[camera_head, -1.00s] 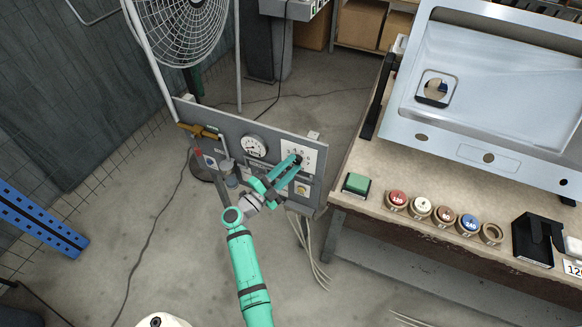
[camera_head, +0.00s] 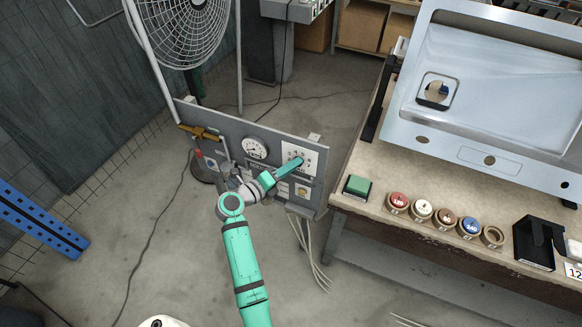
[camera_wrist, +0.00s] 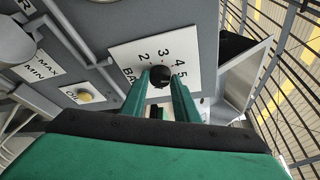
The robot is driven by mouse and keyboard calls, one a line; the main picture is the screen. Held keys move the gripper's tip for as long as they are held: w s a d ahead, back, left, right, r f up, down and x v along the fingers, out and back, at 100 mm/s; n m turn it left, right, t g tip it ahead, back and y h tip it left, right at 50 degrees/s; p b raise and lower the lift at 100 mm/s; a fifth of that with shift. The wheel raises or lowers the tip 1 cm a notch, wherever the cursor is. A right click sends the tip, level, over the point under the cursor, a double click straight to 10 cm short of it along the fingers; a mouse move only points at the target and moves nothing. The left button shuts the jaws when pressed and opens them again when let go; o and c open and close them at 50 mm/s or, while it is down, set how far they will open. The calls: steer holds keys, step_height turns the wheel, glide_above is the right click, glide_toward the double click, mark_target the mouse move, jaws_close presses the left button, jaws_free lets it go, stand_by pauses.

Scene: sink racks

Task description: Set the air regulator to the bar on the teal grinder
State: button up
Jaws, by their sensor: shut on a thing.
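The air regulator is a black round knob (camera_wrist: 159,77) on a white dial plate (camera_wrist: 125,55) marked BAR, with the numbers 2, 3, 4 and 5 visible around it. The same plate (camera_head: 312,156) shows on the grey panel in the head view. My gripper (camera_wrist: 160,84) is shut on the knob, one teal finger on each side; it also shows in the head view (camera_head: 297,162), with the fingers overlapping. The knob's pointer cannot be made out. I cannot identify a teal grinder in these views.
A round gauge (camera_head: 254,147) and a brass valve (camera_head: 198,132) sit on the panel (camera_head: 270,138). A fan (camera_head: 182,32) stands behind. The bench on the right holds a green block (camera_head: 356,185), several numbered discs and a metal sink (camera_head: 480,90). A yellow button (camera_wrist: 85,96) is near the plate.

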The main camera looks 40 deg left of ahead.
steer(key=shift+m, duration=0.6)
steer(key=shift+y, duration=0.3)
steer(key=o, duration=1.1)
steer(key=shift+c, duration=0.2)
steer(key=s+a+r, duration=0.1)
steer(key=s+r, duration=0.1)
steer(key=s, duration=0.8)
steer(key=shift+s+r, duration=0.2)
steer(key=shift+s, duration=0.1)
